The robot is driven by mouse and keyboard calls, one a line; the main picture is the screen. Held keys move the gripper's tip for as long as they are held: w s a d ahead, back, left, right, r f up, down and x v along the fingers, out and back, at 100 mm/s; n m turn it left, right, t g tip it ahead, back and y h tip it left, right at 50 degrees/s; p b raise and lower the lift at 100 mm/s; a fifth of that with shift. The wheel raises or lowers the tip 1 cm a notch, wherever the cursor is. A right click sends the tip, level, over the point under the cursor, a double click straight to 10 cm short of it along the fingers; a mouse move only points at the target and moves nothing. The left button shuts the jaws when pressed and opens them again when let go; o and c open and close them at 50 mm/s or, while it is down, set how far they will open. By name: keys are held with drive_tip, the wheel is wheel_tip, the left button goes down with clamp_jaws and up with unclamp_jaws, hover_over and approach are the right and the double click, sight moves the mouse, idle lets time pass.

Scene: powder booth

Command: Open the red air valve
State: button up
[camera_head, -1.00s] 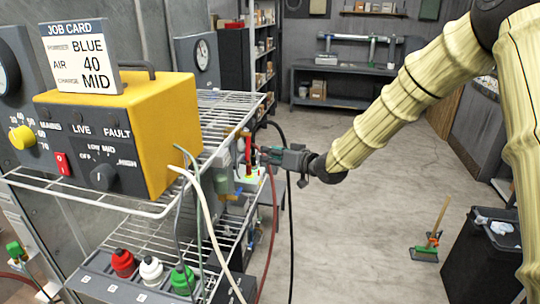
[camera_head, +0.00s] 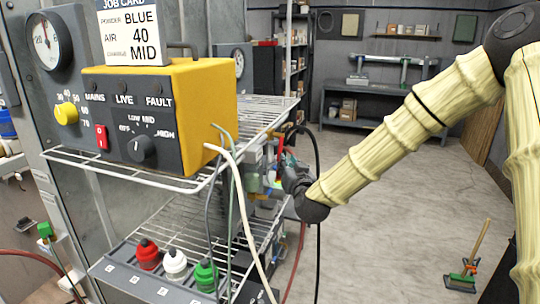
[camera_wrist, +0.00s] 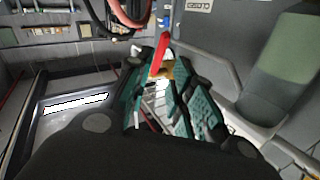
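The red air valve's lever (camera_head: 281,144) shows in the head view beside the right end of the wire rack, partly behind my gripper (camera_head: 280,172). In the wrist view the red lever (camera_wrist: 159,54) stands upright and tilted, just beyond my green-padded fingers (camera_wrist: 165,82). A brass-coloured part (camera_wrist: 180,72) shows near the fingertips. A gap with light showing through lies between the fingers, so they are apart. I cannot tell whether either finger touches the lever.
The yellow control box (camera_head: 206,105) stands on the wire rack (camera_head: 165,181) with a job card (camera_head: 128,32) on top. Hoses and cables hang around the valve. Red, white and green bottles (camera_head: 174,264) stand below. Open floor (camera_head: 385,210) lies to the right.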

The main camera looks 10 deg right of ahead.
sight(280, 151)
drive_tip(key=w+p, duration=0.1)
drive_tip(key=w, duration=0.2)
drive_tip(key=w+p, duration=0.1)
drive_tip(key=w, duration=0.3)
drive_tip(key=w+p, duration=0.1)
drive_tip(key=w, duration=0.2)
drive_tip(key=shift+w+d, duration=0.15)
drive_tip(key=shift+d, duration=0.1)
